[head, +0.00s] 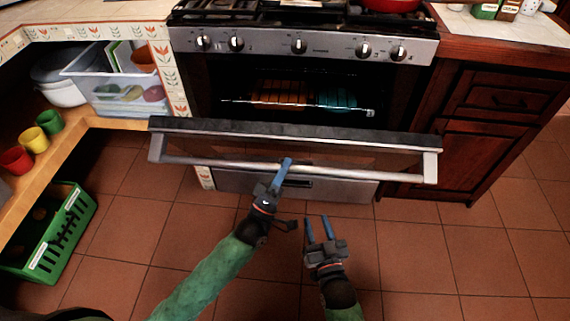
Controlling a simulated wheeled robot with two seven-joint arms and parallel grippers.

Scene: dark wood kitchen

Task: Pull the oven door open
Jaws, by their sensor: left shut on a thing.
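The oven door (270,136) is tilted partly open, its top edge leaning out from the oven (290,84). A silver bar handle (345,174) runs across the front of the door. My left gripper (284,170) is shut on the handle, a little left of its middle. My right gripper (318,228) is open and empty, low and in front of the door, apart from it. The oven's inside shows above the door, with a rack holding orange-brown and teal things. The lower part of the door is partly hidden behind the handle and my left gripper.
A dark wood cabinet (497,125) stands right of the oven. At left are a shelf with coloured cups (34,140), a clear bin (113,92) and a green crate (52,235) on the floor. The tiled floor (440,260) before the oven is clear at right.

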